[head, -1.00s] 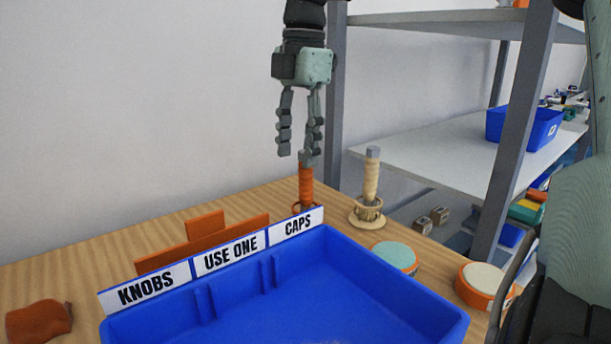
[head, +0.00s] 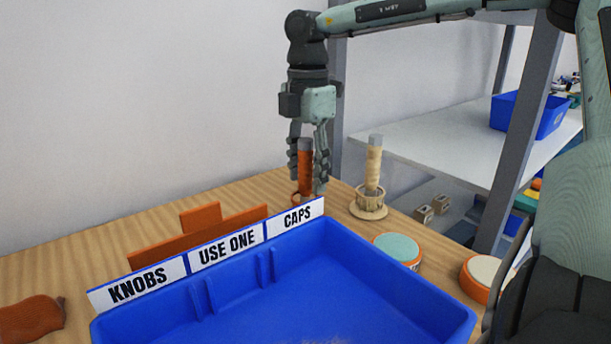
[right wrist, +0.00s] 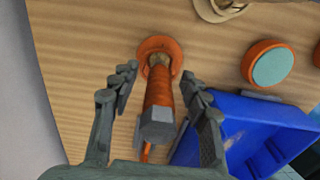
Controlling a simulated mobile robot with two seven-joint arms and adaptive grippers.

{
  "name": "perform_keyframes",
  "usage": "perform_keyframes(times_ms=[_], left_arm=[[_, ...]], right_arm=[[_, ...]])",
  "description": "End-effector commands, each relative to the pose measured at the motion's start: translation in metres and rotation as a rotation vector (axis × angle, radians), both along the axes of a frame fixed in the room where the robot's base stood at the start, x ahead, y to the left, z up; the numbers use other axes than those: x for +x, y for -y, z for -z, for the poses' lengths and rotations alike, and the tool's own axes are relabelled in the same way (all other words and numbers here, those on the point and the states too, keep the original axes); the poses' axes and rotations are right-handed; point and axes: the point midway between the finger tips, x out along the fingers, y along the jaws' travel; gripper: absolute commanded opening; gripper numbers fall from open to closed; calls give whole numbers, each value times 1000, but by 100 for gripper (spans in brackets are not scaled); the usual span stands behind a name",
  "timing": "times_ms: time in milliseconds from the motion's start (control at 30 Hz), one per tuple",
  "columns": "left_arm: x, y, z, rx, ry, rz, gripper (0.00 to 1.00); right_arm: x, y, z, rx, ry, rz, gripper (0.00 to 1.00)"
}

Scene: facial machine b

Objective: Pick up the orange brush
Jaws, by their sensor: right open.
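The orange brush (head: 305,165) stands upright on the wooden table, behind the blue tray's CAPS label. In the right wrist view the brush (right wrist: 159,100) points its grey end at the camera, with its round orange base (right wrist: 150,45) on the table. My right gripper (head: 307,180) points down around the brush handle. Its fingers (right wrist: 155,85) stand apart, one on each side, with visible gaps to the handle. The brush's lower end is partly hidden by the tray label in the head view. My left gripper is not in view.
The blue tray (head: 455,325), with label strips, fills the front. A tan brush (head: 373,170) stands just right of the orange one. Round green-topped (head: 397,249) and cream-topped (head: 484,275) pieces lie right of the tray. A grey shelf (head: 440,140) rises behind.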

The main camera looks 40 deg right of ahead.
Motion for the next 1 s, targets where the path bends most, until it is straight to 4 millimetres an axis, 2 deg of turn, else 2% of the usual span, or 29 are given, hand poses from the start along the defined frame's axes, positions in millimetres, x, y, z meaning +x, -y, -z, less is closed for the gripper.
perform_keyframes(times_ms=[167, 533, 833, 1000], left_arm=[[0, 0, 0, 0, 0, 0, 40], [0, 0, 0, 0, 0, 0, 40], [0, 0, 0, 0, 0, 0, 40], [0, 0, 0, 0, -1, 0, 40]], right_arm=[[0, 0, 0, 0, 0, 0, 45], [0, 0, 0, 0, 0, 0, 0], [0, 0, -3, -1, 1, 0, 0], [1, 0, -24, -4, 5, 1, 0]])
